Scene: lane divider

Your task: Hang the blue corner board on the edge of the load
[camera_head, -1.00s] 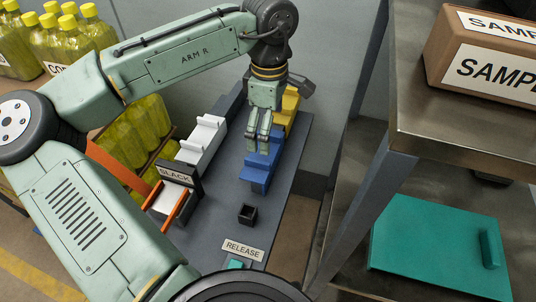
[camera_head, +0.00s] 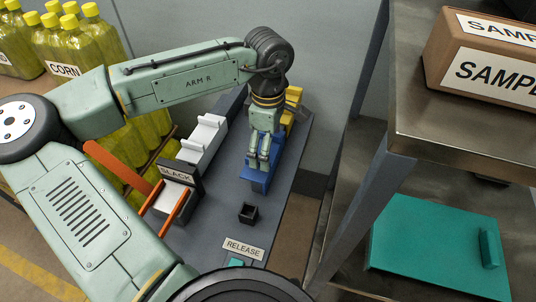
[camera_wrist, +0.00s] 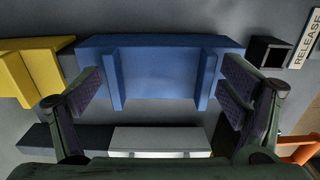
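The blue corner board (camera_head: 257,179) stands on the grey bench in the head view, partly hidden behind my gripper (camera_head: 259,162). In the wrist view the blue corner board (camera_wrist: 160,75) lies between the spread fingers of my gripper (camera_wrist: 160,88), one finger towards each end. The fingers are open, and I cannot tell whether they touch it. The load of yellow bottles (camera_head: 148,122) stands at the left of the bench.
A yellow piece (camera_head: 292,100) stands behind the blue board, a white piece (camera_head: 203,138) to its left. A SLACK sign (camera_head: 175,173), small black box (camera_head: 248,213) and RELEASE label (camera_head: 243,248) are nearer. A metal table (camera_head: 440,135) stands right.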

